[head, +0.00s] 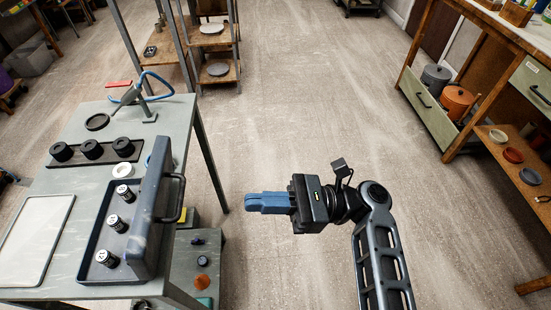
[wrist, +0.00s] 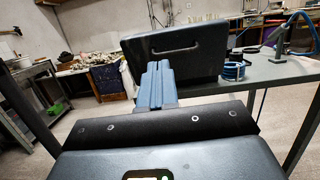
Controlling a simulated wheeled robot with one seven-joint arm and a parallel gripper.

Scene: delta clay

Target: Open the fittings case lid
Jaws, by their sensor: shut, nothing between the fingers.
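The fittings case (head: 91,258) is a dark grey tray on the table at left in the head view. Its lid (head: 151,215) stands raised, roughly upright, along the case's right side. The interior shows three small labelled cylinders (head: 116,222). A dark bar handle (head: 181,190) is on the lid's outer face. My gripper (head: 249,203) has blue fingers, shut and empty, pointing left toward the lid with a clear gap, over the floor. In the wrist view the lid (wrist: 205,63) and its handle (wrist: 176,52) show beyond my closed fingers (wrist: 156,70); the case interior is hidden.
Open floor lies right of the table.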

